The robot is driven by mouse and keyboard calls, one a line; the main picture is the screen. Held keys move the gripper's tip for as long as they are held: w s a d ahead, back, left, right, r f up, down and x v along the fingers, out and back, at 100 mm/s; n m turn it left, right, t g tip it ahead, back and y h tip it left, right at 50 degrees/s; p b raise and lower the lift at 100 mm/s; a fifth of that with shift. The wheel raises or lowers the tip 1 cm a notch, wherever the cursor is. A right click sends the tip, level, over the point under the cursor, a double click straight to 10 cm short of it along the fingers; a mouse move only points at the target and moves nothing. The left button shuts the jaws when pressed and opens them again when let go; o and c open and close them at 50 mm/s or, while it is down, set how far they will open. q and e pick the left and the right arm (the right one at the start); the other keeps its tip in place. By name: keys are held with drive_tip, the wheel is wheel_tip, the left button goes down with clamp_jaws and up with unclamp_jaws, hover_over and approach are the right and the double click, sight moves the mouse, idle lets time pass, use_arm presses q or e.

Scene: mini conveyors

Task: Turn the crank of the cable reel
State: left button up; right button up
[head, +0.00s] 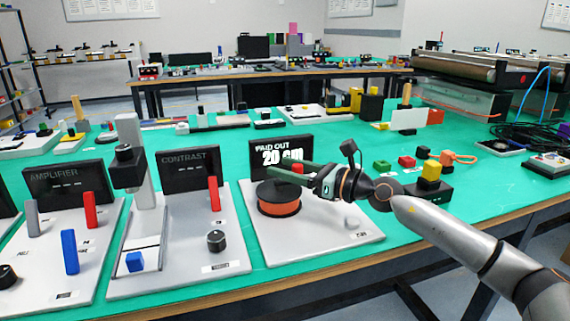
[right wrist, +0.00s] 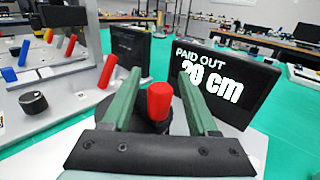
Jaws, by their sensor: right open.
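The cable reel, an orange drum (head: 278,205) with a dark top, stands on a light grey panel (head: 340,235) in the head view. Its black display (head: 280,146) reads PAID OUT 20 cm; it also shows in the right wrist view (right wrist: 240,100). The red crank knob (right wrist: 160,102) stands upright between the green fingers of my right gripper (right wrist: 158,72), with gaps visible on both sides. In the head view the open right gripper (head: 281,173) is over the reel, and only the top of the knob (head: 298,167) shows. My left gripper is not in view.
Left of the reel is the CONTRAST panel (head: 235,262) with a red lever (head: 214,194) and black dial (head: 216,240). Further left is the AMPLIFIER panel (head: 60,275). A black box with a yellow button (head: 430,190) and small coloured blocks lie to the right.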

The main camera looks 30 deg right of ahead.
drive_tip(key=shift+w+a, duration=0.2)
clamp_jaws()
idle(0.5)
